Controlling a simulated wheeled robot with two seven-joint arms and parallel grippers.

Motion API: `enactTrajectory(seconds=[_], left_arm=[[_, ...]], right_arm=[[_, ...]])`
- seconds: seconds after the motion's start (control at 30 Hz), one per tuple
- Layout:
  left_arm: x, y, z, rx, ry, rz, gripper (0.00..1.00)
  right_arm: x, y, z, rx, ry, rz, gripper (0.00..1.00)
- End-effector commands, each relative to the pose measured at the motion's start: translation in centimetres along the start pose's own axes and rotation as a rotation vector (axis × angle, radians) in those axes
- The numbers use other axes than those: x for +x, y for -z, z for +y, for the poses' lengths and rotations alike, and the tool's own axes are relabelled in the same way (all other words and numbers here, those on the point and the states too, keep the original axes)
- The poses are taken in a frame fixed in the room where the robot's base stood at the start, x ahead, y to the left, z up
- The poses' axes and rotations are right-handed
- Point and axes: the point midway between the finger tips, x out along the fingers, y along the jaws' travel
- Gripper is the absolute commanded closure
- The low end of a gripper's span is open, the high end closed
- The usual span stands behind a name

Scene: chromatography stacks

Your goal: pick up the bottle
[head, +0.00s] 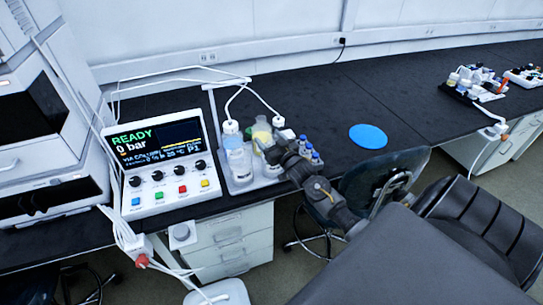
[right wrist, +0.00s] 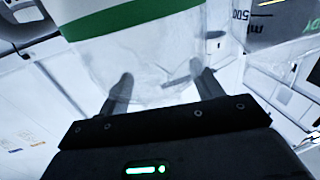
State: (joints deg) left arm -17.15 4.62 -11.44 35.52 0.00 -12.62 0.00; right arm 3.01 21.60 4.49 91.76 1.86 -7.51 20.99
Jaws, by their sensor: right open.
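A clear bottle with a green band (right wrist: 140,18) fills the upper middle of the right wrist view, in front of my open right gripper (right wrist: 163,90). The fingers overlap the bottle's lower part in the picture; I cannot tell whether they touch it. In the head view my right gripper (head: 268,150) reaches in from the right among the bottles. A clear bottle (head: 238,168) stands left of it on a pale tray, and a yellowish bottle (head: 262,133) stands just behind it. Which of these has the green band is unclear. My left gripper is not in view.
A control box with a READY screen (head: 160,160) stands left of the bottles. Small blue-capped vials (head: 311,156) are close right of my gripper. White tubing (head: 252,88) runs to the caps. A second marked bottle (right wrist: 275,20) is at the wrist view's upper right. A blue disc (head: 368,136) lies on the black bench.

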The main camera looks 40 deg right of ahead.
Motion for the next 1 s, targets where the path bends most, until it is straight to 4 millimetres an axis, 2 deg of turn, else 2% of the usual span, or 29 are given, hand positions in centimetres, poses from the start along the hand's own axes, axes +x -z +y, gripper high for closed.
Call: enactTrajectory(seconds=[0.2, 0.23, 0.7, 1.0], left_arm=[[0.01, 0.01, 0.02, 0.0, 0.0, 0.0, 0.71], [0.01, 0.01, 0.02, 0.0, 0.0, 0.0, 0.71], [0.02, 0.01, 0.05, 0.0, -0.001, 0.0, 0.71], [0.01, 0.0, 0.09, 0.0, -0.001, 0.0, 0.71]], right_arm=[[0.08, -0.03, -0.01, 0.0, 0.0, 0.0, 0.34], [0.08, -0.03, -0.01, 0.0, 0.0, 0.0, 0.37], [0.05, -0.16, -0.03, 0.001, 0.0, -0.003, 0.98], [0.05, -0.09, -0.02, 0.001, 0.0, -0.001, 1.0]])
